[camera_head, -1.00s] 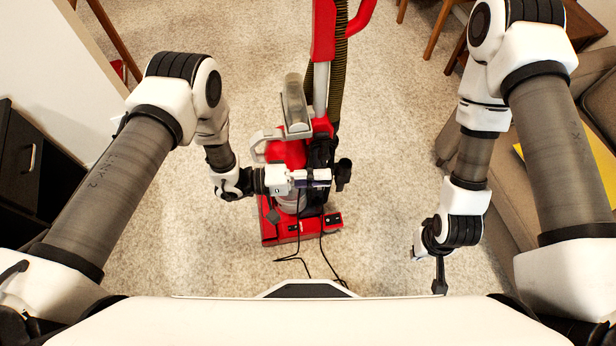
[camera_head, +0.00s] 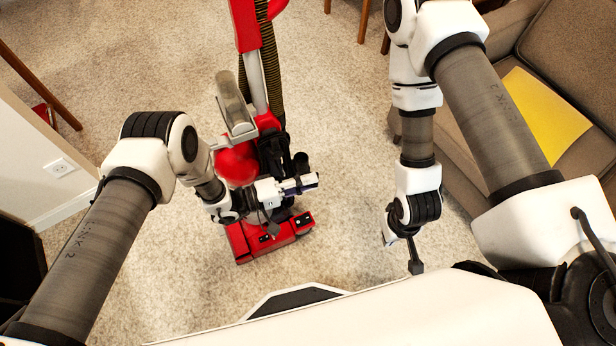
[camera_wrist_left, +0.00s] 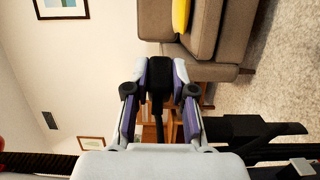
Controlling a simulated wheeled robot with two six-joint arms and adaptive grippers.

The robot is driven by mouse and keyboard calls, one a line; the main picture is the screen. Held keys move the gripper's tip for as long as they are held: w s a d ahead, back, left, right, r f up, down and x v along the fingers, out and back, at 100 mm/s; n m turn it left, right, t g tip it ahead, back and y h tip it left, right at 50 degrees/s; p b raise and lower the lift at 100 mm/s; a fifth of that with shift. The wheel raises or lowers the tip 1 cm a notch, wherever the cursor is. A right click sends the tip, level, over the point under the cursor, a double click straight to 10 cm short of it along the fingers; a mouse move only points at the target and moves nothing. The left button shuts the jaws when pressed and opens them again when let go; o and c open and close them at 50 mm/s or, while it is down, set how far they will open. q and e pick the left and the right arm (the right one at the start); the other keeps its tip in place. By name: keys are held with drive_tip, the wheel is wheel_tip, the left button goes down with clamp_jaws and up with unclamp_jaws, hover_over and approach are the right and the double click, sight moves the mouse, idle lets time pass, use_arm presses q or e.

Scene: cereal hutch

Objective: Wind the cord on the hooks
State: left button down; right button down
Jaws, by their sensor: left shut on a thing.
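A red and grey upright vacuum cleaner (camera_head: 237,165) stands on the carpet left of the middle in the head view. My left gripper (camera_head: 304,183) is in front of its body, on the near side. In the left wrist view my left gripper (camera_wrist_left: 160,72) is shut on a black piece, apparently the cord's end (camera_wrist_left: 158,92), with a dark strand running down from it. The rest of the cord is hard to make out. The hooks cannot be told apart from the vacuum's other black parts. My right gripper (camera_head: 415,262) hangs to the right, away from the vacuum; its jaws are too small to judge.
A brown sofa (camera_head: 480,130) with a yellow cushion (camera_head: 543,112) stands at the right, near my right arm. A white wall (camera_head: 45,165) with an outlet is at the left. Chair legs (camera_head: 364,20) show at the back. Open carpet lies around the vacuum.

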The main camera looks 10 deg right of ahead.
use_arm(q)
drive_tip(key=a+f+b, duration=0.2)
drive_tip(key=f+b, duration=1.4)
drive_tip(key=f, duration=0.6)
drive_tip(key=a+f+b, duration=0.2)
drive_tip(key=f+b, duration=1.5)
drive_tip(key=f, duration=0.5)
drive_tip(key=shift+s+a+f, duration=0.15)
drive_tip(key=shift+s+f, duration=0.15)
drive_tip(key=shift+s, duration=0.05)
drive_tip(key=c, duration=0.9)
unclamp_jaws()
drive_tip(key=a, duration=1.2)
drive_tip(key=shift+s, duration=0.4)
